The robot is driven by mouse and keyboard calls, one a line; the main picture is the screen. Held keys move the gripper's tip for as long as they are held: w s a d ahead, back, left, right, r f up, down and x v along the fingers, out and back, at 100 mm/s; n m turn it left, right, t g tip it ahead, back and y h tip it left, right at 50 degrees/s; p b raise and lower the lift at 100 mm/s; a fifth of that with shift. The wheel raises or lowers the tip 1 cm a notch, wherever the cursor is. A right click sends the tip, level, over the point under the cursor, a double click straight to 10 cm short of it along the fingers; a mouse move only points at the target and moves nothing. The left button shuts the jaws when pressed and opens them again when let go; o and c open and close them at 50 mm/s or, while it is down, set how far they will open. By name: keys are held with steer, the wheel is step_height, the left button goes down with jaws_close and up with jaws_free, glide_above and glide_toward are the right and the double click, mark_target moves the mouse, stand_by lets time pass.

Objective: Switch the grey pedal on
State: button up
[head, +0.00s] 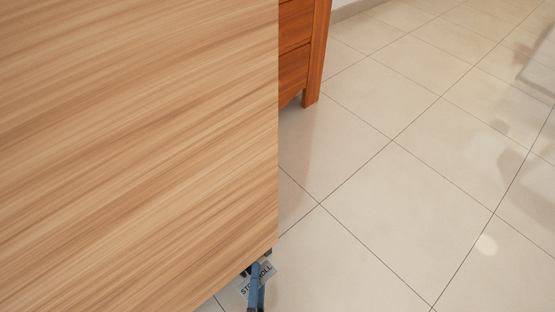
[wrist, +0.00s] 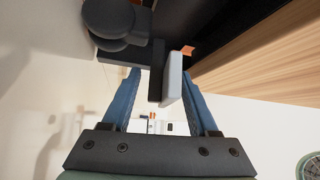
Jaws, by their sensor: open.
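A light grey pedal (wrist: 173,79) beside a black bracket shows in the wrist view, in front of a black castor (wrist: 112,20). In the head view a grey plate with partly hidden lettering (head: 266,273) shows under the lower corner of a wood-grained panel. My gripper (wrist: 161,80) is open, with a blue finger on each side of the pedal area. The pedal appears closer to the right finger; I cannot tell whether they touch. In the head view my gripper (head: 257,270) shows as blue fingers in front of the plate, partly hidden by the panel.
The wood-grained panel (head: 140,120) fills the left of the head view and blocks what is behind it. An orange-brown wooden cabinet (head: 303,55) stands beyond it. The tiled floor (head: 400,200) to the right is clear.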

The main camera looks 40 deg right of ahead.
steer(key=shift+f+m+g, duration=0.1)
steer(key=shift+m+g, duration=0.2)
steer(key=shift+m, duration=0.1)
stand_by(0.3)
